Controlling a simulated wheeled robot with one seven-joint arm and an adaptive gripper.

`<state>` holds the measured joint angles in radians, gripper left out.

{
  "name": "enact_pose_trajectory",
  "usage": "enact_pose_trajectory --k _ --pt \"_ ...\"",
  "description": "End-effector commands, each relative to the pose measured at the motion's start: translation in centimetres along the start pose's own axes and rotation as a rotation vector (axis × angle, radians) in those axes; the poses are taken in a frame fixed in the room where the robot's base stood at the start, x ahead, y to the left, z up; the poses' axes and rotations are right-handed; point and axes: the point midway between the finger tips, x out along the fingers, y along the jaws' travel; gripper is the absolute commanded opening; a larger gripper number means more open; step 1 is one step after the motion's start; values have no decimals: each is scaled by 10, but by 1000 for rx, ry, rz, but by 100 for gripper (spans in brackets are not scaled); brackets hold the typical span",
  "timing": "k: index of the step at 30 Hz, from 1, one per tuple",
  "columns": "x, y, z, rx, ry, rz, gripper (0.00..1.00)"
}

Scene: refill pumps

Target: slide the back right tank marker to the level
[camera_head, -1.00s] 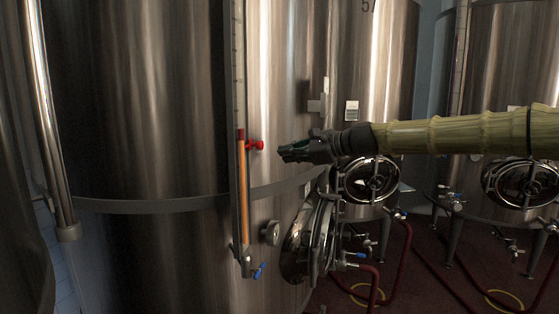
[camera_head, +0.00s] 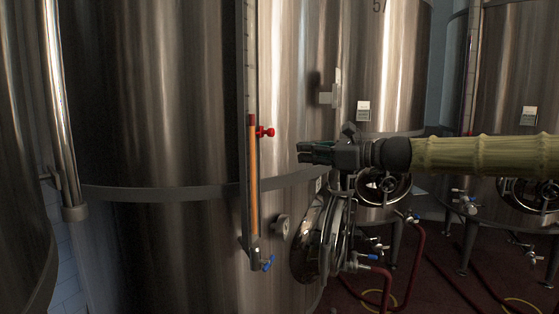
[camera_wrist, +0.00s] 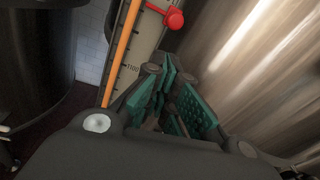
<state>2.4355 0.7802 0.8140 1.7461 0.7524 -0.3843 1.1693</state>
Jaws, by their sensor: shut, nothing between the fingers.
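The red marker knob (camera_head: 265,132) sits on the right side of the upright sight gauge (camera_head: 249,60) on the large steel tank (camera_head: 160,120). The gauge tube holds an orange column (camera_head: 254,185) with a dark red section (camera_head: 252,119) at its top, close to knob height. My gripper (camera_head: 302,152) is shut and empty, right of the knob and slightly lower, apart from it in the picture. In the wrist view, the knob (camera_wrist: 174,18) is at the top, beyond the teal-padded fingers (camera_wrist: 160,95). The gauge scale (camera_wrist: 140,50) and orange column show left of it.
Below the gauge is a blue-handled valve (camera_head: 267,263). A round steel hatch (camera_head: 312,240) juts out below my gripper. A bracket (camera_head: 330,95) sticks out above it. More tanks (camera_head: 510,80) and red hoses (camera_head: 418,250) are at the right.

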Motion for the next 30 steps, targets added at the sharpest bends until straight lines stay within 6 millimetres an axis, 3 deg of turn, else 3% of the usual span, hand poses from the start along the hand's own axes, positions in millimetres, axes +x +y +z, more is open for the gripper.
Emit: enact_pose_trajectory --k 1,9,15,23,30 --pt "0 10 -14 82 -38 2 0" --pt "-6 42 -32 505 -201 14 0" --pt "-12 55 -39 706 -263 26 0" --pt "-8 57 -37 763 -277 30 0" --pt "22 55 -29 763 -275 30 0"
